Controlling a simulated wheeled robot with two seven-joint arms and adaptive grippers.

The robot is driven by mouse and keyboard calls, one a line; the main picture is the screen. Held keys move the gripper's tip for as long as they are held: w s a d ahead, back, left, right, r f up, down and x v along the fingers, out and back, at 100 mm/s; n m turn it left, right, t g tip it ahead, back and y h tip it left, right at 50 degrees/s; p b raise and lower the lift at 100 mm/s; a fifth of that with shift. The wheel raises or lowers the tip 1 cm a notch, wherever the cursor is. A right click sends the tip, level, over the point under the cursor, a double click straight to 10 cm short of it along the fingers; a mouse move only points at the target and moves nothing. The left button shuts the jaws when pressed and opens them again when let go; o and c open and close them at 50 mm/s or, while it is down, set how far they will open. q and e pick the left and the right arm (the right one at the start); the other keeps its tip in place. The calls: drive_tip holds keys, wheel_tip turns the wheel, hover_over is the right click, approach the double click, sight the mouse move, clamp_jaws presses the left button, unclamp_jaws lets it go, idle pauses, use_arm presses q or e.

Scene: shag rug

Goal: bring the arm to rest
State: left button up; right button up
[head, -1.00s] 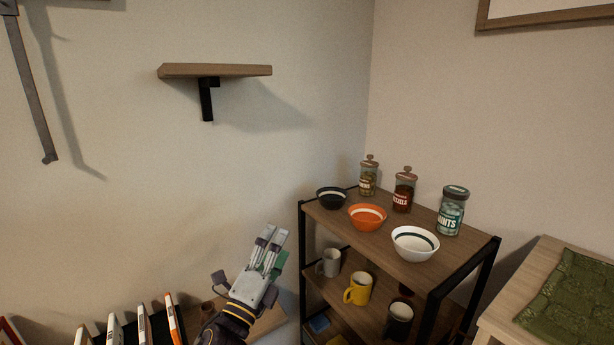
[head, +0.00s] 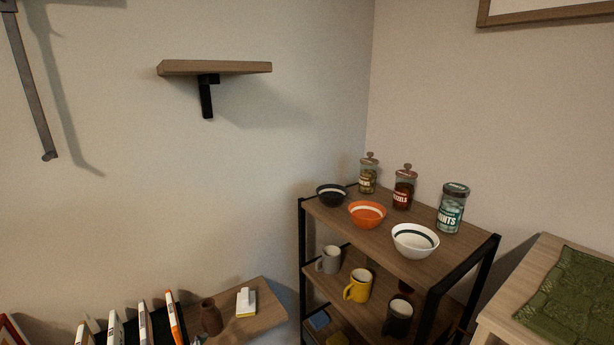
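Neither of my grippers shows in the head view now, and no part of either arm is in sight. I cannot see whether they hold anything.
A shelf rack (head: 460,257) bears bowls and jars on top and mugs below. A low wooden surface (head: 262,318) at bottom left holds books, a brown vase (head: 211,317) and a white-and-yellow item (head: 246,302). A wall shelf (head: 215,68) is empty. A table (head: 510,290) stands right.

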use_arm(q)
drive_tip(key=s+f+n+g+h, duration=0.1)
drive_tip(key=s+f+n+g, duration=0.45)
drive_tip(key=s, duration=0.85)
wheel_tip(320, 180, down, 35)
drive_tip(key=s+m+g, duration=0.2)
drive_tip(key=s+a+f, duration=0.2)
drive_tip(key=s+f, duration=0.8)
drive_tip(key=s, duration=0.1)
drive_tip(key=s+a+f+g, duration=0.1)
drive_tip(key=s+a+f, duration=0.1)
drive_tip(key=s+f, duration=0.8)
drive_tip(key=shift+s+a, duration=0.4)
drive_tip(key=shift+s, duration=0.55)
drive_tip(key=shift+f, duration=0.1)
